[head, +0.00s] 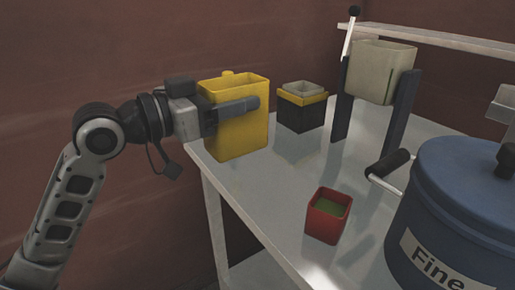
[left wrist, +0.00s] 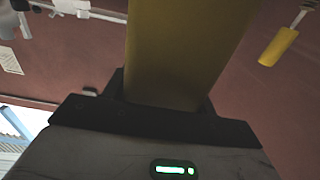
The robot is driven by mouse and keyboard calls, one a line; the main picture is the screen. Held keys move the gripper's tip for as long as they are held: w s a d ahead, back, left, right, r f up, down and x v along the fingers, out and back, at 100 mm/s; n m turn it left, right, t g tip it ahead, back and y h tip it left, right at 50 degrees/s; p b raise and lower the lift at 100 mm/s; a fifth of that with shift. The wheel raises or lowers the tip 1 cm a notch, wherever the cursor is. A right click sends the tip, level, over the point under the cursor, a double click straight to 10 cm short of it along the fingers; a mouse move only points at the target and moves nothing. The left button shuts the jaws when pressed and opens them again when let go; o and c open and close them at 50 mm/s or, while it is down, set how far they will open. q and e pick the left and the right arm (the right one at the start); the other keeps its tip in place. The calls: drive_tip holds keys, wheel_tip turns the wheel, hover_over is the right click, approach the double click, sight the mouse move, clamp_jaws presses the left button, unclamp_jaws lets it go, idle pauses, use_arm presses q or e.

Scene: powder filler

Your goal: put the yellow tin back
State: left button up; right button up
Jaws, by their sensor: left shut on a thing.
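The yellow tin (head: 240,130) is an upright, open-topped rectangular container at the left end of the white table. My left gripper (head: 232,108) comes in from the left and is shut on it, one dark finger lying across its front face. In the left wrist view the tin (left wrist: 185,50) fills the middle between the dark jaws (left wrist: 160,112). I cannot tell whether the tin's base touches the table or hangs just above its edge. My right gripper is not in view.
A black box with a yellow rim (head: 302,108) stands right of the tin. A beige hopper (head: 381,72) on dark legs is behind. A red cup (head: 327,216) with green contents stands in front. A blue drum (head: 462,205) labelled "Fine" is at right. The white table (head: 285,175) is bare between them.

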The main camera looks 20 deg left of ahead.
use_arm(q)
drive_tip(key=w+a+f, duration=0.1)
drive_tip(key=w+f, duration=0.3)
drive_tip(key=w+a+f, duration=0.1)
drive_tip(key=w+f, duration=0.3)
drive_tip(key=w+a+f, duration=0.2)
drive_tip(key=w+f, duration=0.2)
drive_tip(key=shift+w+f, duration=0.3)
drive_tip(key=shift+f, duration=0.1)
drive_tip(key=shift+f+b, duration=0.1)
drive_tip(key=shift+b, duration=0.2)
drive_tip(key=o, duration=1.1)
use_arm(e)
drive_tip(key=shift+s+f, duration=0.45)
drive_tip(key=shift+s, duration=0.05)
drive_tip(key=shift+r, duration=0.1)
